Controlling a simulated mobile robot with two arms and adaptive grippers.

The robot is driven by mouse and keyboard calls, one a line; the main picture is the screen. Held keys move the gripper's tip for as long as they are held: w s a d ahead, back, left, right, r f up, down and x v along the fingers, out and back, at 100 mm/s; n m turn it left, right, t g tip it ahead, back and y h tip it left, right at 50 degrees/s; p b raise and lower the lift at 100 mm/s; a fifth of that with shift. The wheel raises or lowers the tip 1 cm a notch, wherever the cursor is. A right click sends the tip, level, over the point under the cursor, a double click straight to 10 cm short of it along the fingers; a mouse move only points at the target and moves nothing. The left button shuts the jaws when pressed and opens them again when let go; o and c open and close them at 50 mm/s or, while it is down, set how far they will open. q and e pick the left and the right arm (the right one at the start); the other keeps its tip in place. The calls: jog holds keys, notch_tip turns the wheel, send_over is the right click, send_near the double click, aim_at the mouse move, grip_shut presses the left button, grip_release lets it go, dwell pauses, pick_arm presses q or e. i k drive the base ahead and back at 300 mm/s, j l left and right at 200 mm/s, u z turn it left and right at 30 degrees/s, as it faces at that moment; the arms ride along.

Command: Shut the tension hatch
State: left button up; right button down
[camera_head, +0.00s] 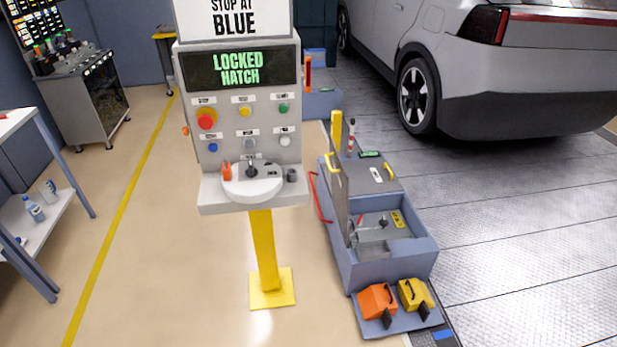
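A blue-grey floor unit (352,272) stands right of the control post, beside the metal floor plates. What looks like its hatch lid (341,200) stands upright, seen nearly edge-on, with a yellow handle (333,163) near its top. Right of the lid the compartment (372,250) is open, showing a small red-and-white part, a dark knob and a yellow label. The display (240,69) on the control post reads "LOCKED HATCH". Neither of my grippers is in view.
The control post (263,250) with its buttons and joystick stands in front, left of the unit. Orange (377,300) and yellow (414,294) blocks sit on a tray at the unit's near end. A car (530,90) stands behind right. The floor at left centre is clear.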

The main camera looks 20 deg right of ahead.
aim_at(341, 179)
jog(key=z, duration=0.8)
